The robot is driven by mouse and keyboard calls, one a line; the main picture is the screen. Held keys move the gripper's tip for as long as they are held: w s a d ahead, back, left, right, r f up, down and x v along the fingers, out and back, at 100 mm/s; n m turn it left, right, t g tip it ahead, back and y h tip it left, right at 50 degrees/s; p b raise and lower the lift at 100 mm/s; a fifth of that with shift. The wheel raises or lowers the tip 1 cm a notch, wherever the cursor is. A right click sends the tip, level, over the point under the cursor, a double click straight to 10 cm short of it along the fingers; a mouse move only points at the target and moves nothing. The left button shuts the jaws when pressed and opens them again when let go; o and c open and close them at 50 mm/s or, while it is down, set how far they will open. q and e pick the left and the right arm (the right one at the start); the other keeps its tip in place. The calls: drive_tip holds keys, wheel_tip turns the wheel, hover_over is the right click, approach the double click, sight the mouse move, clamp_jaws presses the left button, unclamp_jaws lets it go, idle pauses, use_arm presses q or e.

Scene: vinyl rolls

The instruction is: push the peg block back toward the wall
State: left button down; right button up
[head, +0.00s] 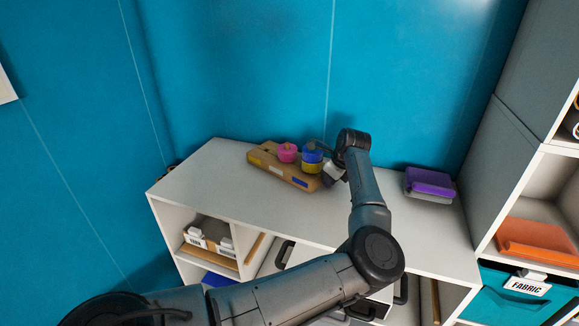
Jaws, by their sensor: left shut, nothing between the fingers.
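The peg block (267,161) is a long tan wooden block lying on the white cabinet top, set at a slant near the blue wall. It has coloured patches on its front side. A pink roll (287,153) and a blue and yellow roll (311,160) stand on it. My left gripper (328,172) is at the block's right end, beside the blue and yellow roll. It is shut and partly hidden by my wrist; I cannot tell whether it touches the block. My right gripper does not show.
A purple case (428,186) lies on the cabinet top (205,180) at right. The left part of the top is clear. A grey shelf unit at right holds an orange case (536,240) and a teal bin labelled FABRIC (510,300). The blue wall (260,70) stands behind.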

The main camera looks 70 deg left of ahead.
use_arm(q)
drive_tip(key=shift+s+a+b, duration=0.2)
drive_tip(key=shift+s+a, duration=0.2)
drive_tip(key=shift+a, duration=0.2)
drive_tip(key=shift+s+a+b, duration=0.2)
drive_tip(key=shift+s+a, duration=0.2)
drive_tip(key=shift+a, duration=0.2)
drive_tip(key=shift+w+d, duration=0.1)
drive_tip(key=shift+d, duration=0.05)
drive_tip(key=shift+w+d+b, duration=0.35)
drive_tip(key=shift+w+d, duration=0.15)
drive_tip(key=shift+d, duration=0.35)
drive_tip(key=shift+w+d+b, duration=0.35)
drive_tip(key=shift+w+d, duration=0.15)
drive_tip(key=shift+d, duration=0.3)
drive_tip(key=shift+r, duration=0.1)
drive_tip(key=shift+w+d+r, duration=0.2)
drive_tip(key=shift+d+r, duration=0.1)
drive_tip(key=shift+r, duration=0.05)
drive_tip(key=shift+w+d+r+p, duration=0.15)
drive_tip(key=shift+w+d+r, duration=0.25)
drive_tip(key=shift+r, duration=0.3)
drive_tip(key=shift+w+d+r+p, duration=0.15)
drive_tip(key=shift+d+r+p, duration=0.05)
drive_tip(key=shift+d+r, duration=0.4)
drive_tip(key=shift+w+d+r+p, duration=0.15)
drive_tip(key=shift+w+d+r, duration=0.2)
drive_tip(key=shift+r, duration=0.4)
